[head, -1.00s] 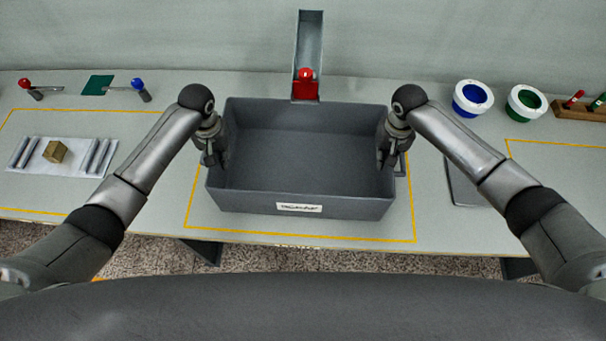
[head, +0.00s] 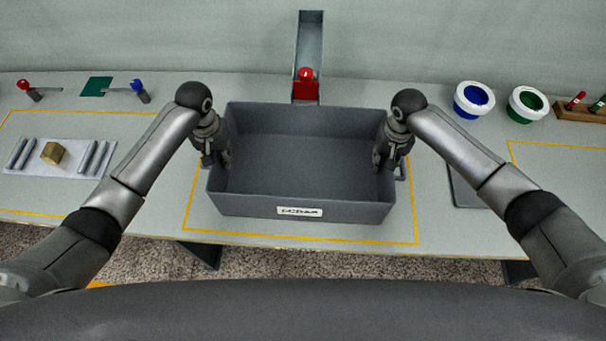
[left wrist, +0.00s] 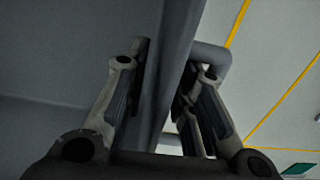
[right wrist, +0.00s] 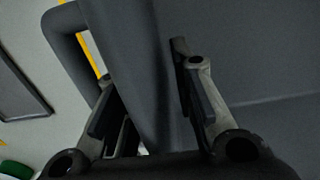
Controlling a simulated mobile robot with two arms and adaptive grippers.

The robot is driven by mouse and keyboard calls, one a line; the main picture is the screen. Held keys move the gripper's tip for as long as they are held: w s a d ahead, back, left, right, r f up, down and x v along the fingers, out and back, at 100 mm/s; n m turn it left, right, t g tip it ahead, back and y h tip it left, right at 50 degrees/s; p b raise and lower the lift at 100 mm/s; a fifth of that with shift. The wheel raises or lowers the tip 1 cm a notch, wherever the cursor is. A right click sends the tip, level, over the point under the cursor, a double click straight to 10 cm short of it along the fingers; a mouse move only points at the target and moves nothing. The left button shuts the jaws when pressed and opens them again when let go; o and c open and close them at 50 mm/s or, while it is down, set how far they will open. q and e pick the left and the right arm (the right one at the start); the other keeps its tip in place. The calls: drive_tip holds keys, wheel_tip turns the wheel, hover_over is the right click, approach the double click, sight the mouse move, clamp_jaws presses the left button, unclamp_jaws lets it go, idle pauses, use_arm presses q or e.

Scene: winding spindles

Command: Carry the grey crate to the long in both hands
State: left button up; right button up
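The grey crate (head: 300,183) is a deep, open and empty box with a white label on its front wall. It is at the middle of the head view, at the long table (head: 440,222), inside a yellow outline. My left gripper (head: 219,160) is at its left side wall and my right gripper (head: 385,160) at its right side wall. In the left wrist view the fingers (left wrist: 165,80) are on both sides of the wall, near a bar handle. The right wrist view shows the same on the other wall (right wrist: 128,60).
Behind the crate is a grey chute (head: 309,45) with a red ball and block (head: 306,88). At left lies a white tray (head: 75,170) with rods and a brown block. At right are a blue pot (head: 473,99), a green pot (head: 526,105) and a flat dark tray (head: 466,190).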

use_arm(q)
wheel_tip(320, 180, up, 6)
drive_tip(key=shift+f, duration=0.15)
use_arm(e)
drive_tip(key=shift+d, duration=0.15)
drive_tip(key=shift+r, duration=0.1)
use_arm(q)
drive_tip(key=shift+d, duration=0.1)
use_arm(e)
wheel_tip(320, 180, up, 12)
drive_tip(key=shift+f, duration=0.1)
idle(0.4)
